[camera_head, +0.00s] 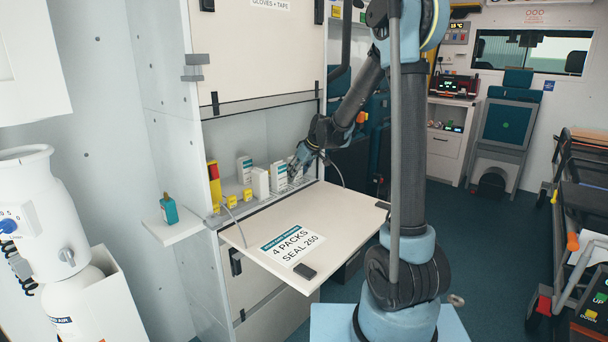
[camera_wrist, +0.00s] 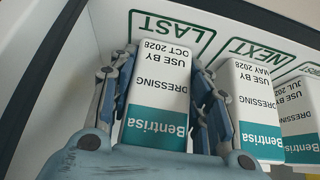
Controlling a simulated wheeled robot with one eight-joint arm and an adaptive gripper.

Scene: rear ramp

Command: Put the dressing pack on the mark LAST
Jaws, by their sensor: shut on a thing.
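My gripper (camera_wrist: 163,85) is shut on a white and teal dressing pack (camera_wrist: 158,95) marked USE BY OCT 2028, its fingers along both sides. The green LAST mark (camera_wrist: 170,28) shows just beyond the pack's end, partly covered by it. Whether the pack rests on the surface or hangs above it, I cannot tell. A second pack, MAY 2028 (camera_wrist: 252,105), stands to the right by the NEXT mark (camera_wrist: 262,52). A third, JUL 2028 (camera_wrist: 297,110), is at the right edge. In the head view my gripper (camera_head: 298,163) is at the right end of the cabinet's lower shelf.
White packs (camera_head: 260,183) stand left of my gripper on the shelf, with yellow tags (camera_head: 231,201) and a red and yellow item (camera_head: 214,183) farther left. A lowered flap (camera_head: 345,213) lies in front, carrying a label and a small dark object (camera_head: 305,271). A dark edge (camera_wrist: 45,62) borders the wrist view's left.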

